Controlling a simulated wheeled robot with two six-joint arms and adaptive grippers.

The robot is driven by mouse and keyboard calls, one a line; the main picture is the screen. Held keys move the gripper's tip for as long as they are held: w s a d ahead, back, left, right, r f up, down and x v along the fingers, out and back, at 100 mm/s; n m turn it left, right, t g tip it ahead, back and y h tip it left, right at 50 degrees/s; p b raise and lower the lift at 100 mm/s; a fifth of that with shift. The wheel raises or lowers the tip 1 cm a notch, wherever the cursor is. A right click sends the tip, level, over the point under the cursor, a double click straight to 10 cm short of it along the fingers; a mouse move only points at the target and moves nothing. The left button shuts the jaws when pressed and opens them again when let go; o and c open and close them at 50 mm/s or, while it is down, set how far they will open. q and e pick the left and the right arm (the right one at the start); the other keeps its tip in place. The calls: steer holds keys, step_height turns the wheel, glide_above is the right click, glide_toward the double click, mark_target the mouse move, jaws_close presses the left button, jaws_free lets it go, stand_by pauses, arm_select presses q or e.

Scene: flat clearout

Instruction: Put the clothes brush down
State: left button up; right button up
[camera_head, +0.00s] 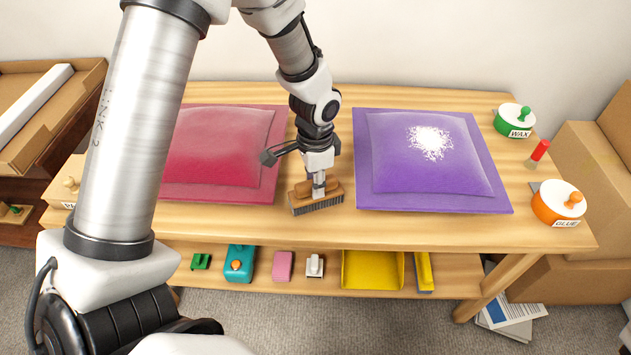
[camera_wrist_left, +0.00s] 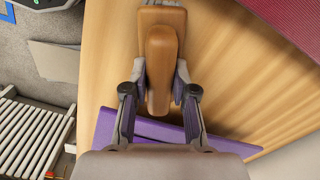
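The clothes brush (camera_head: 330,190) has a brown wooden body with dark bristles facing down. It is at the table's front middle, between the two cushions; I cannot tell whether its bristles touch the tabletop (camera_head: 400,232). My left gripper (camera_head: 318,186) points down at it from above. In the left wrist view the brush's raised wooden handle (camera_wrist_left: 160,70) sits between the two fingers (camera_wrist_left: 160,92), which close on its sides. My right gripper is not in view.
A red cushion (camera_head: 215,150) lies left and a purple cushion (camera_head: 400,165) with white specks (camera_head: 430,142) lies right, each on a mat. A green "WAX" tin (camera_head: 514,121), a red-topped object (camera_head: 539,151) and an orange "GLUE" tin (camera_head: 557,204) stand right. A lower shelf (camera_head: 440,262) holds several small items.

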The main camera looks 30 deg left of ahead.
arm_select(q)
steer(key=o, duration=0.4)
steer(key=shift+w, duration=0.1)
step_height(320, 180, up, 12)
steer(key=p, duration=0.1)
steer(key=shift+r, duration=0.15)
stand_by(0.3)
